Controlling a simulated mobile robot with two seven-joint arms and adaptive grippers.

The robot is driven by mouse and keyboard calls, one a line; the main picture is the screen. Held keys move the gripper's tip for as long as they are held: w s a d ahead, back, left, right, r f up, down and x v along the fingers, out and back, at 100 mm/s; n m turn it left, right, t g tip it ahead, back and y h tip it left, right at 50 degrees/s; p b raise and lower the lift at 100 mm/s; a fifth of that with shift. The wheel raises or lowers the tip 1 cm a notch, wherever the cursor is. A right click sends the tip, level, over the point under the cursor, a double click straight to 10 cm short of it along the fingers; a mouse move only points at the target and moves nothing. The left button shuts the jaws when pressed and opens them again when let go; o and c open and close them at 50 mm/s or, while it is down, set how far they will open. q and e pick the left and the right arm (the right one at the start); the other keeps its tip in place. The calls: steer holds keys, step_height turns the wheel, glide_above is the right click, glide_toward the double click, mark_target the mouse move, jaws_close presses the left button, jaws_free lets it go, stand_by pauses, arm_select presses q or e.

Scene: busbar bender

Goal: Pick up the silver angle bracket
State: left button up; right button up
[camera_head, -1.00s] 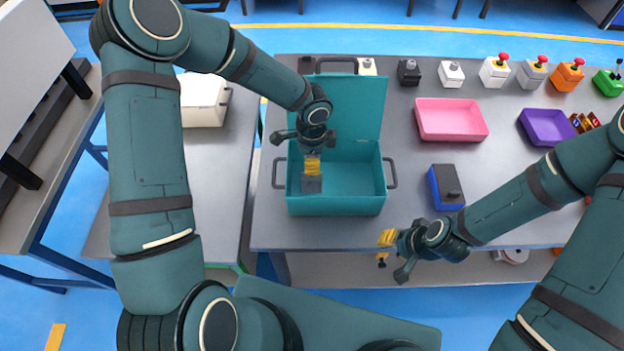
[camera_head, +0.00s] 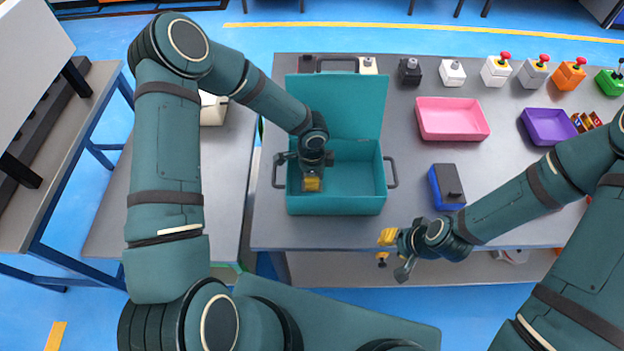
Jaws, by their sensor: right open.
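The silver angle bracket (camera_head: 321,183) lies inside the open teal box, in its left part. It shows as a small grey patch, mostly hidden behind my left gripper (camera_head: 312,184). The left gripper points down into the box, its yellow fingertips at the bracket. I cannot tell whether the fingers are open or shut, or whether they touch it. The teal box (camera_head: 340,204) stands on the grey table with its lid up at the back. My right gripper (camera_head: 385,248) is open and empty at the table's front edge, right of the box.
A blue and black box (camera_head: 447,187) stands right of the teal box. A pink tray (camera_head: 452,119) and a purple tray (camera_head: 548,127) lie further back. Several button boxes (camera_head: 496,70) line the back edge. A lower shelf (camera_head: 340,270) shows under the table's front.

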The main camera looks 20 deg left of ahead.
arm_select(q)
jaws_close()
